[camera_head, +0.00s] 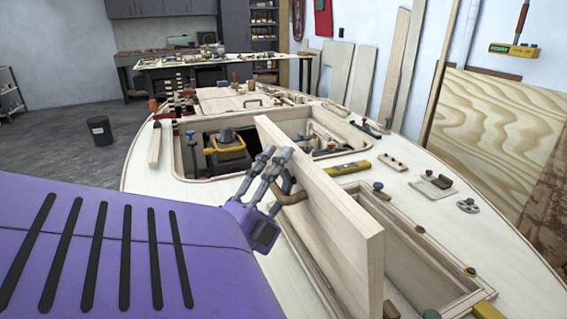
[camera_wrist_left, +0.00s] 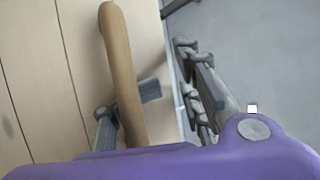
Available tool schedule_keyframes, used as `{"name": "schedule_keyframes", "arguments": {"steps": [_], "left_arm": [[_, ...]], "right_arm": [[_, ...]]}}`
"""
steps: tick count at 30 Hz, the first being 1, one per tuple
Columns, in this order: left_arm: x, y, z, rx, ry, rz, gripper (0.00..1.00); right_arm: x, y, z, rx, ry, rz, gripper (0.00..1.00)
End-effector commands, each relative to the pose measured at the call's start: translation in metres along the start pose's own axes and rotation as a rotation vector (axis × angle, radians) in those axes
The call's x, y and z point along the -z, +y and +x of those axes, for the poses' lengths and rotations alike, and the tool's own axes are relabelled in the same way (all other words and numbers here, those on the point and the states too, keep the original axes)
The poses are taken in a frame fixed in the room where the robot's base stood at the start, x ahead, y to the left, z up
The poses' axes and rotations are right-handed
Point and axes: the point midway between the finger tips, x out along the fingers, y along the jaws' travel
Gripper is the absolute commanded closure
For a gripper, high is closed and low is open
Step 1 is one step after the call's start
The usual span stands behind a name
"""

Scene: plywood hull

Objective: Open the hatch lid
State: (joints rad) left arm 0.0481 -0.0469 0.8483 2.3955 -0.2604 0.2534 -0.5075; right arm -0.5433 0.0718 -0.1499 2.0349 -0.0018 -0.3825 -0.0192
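The hatch lid (camera_head: 325,195) is a thick pale wooden panel standing steeply tilted on edge beside the rectangular hatch opening (camera_head: 415,262). A curved brown handle (camera_head: 292,198) sticks out from its left face; it also shows in the left wrist view (camera_wrist_left: 124,75). My left gripper (camera_head: 276,158) is at this handle, its grey fingers spread apart. In the left wrist view one finger of the left gripper (camera_wrist_left: 165,90) lies against or behind the handle, the other well to the right. Whether they touch the handle is unclear. My right gripper is out of view.
A larger opening (camera_head: 178,160) with a yellow-and-grey tool (camera_head: 228,148) inside lies behind the lid. Clamps, small blocks and a yellow level (camera_head: 347,168) lie on the deck. A black bin (camera_head: 100,131) stands on the floor at left.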

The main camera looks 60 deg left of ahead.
Motion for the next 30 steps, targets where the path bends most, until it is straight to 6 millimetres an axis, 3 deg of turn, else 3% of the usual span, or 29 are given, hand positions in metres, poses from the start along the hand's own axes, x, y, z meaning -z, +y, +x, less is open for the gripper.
{"name": "schedule_keyframes", "arguments": {"steps": [15,30], "left_arm": [[0.000,0.026,-0.029,-0.006,-0.005,0.001,0.68],[0.000,0.026,-0.029,-0.005,-0.007,0.001,0.68]], "right_arm": [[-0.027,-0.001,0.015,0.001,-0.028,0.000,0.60],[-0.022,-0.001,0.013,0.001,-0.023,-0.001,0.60]]}}
